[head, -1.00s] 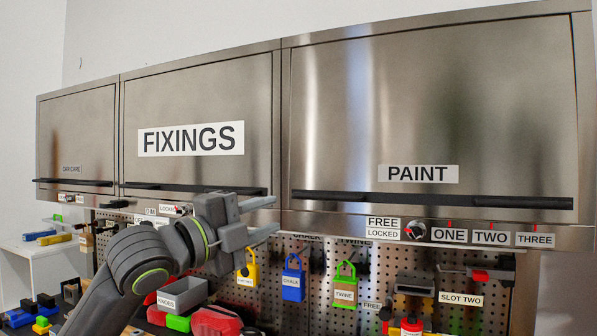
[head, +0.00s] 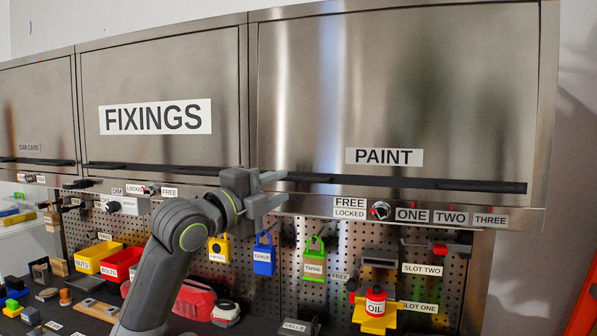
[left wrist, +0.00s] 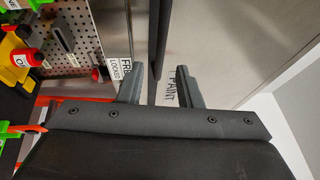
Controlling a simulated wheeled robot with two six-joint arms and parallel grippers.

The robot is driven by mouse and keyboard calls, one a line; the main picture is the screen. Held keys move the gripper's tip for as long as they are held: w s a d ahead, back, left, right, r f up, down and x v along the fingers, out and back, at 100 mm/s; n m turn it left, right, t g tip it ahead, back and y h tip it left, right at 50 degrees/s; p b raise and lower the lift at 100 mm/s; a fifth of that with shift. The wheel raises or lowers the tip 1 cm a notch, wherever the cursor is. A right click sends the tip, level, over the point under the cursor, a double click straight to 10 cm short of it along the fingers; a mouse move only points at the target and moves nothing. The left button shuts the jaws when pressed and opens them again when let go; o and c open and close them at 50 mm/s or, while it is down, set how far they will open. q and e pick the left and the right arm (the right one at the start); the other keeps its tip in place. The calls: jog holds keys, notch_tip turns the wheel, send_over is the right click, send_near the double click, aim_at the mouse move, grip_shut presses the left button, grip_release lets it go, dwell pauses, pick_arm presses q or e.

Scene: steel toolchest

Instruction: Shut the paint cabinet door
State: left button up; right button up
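The paint cabinet door (head: 400,90) is a brushed steel panel at the right of the head view, with a PAINT label (head: 384,157). It looks flush with its frame, with no clear gap along its edges. A long dark handle bar (head: 420,185) runs along its bottom. My left gripper (head: 282,190) is by the left end of this bar, its fingers apart and nothing between them. In the left wrist view, the two fingers (left wrist: 160,85) stand apart before the door (left wrist: 220,45), partly hiding the PAINT label. Contact cannot be told. My right gripper is out of view.
The FIXINGS door (head: 165,75) and the car care door (head: 35,100) look shut. Below the paint door are a FREE/LOCKED knob (head: 379,210) and number labels. A pegboard (head: 340,240) holds coloured padlocks and an oil bottle (head: 375,300). Bins stand at lower left.

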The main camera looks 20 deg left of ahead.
aim_at(297, 181)
pick_arm(q)
jog(key=p+x, duration=0.2)
jog(key=x, duration=0.4)
jog(key=shift+w+d+r, duration=0.1)
jog(key=shift+w+d, duration=0.1)
jog(key=shift+w, duration=0.15)
grip_shut()
